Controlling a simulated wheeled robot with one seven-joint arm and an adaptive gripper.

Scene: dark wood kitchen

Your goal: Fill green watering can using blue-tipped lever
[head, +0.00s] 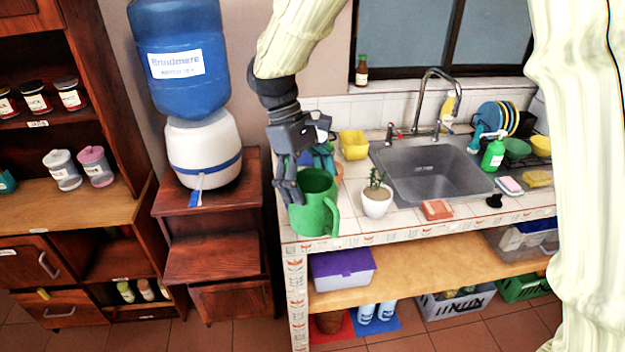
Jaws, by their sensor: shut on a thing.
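The green watering can (318,208) stands on or just over the left front corner of the tiled counter; I cannot tell if it touches the tiles. Its handle faces right. My gripper (292,190) points down at the can's left rim and is shut on it, partly covering that side. The water dispenser, a white base (203,155) with a blue bottle (181,55) on top, stands to the left on a wooden cabinet. Its lever (197,190) with a blue tip hangs at the front of the base.
A potted cactus (377,200) stands close right of the can, with a yellow container (354,145) behind. The sink (425,172) is farther right. A stepped wooden cabinet (212,258) bears the dispenser. A gap separates it from the counter.

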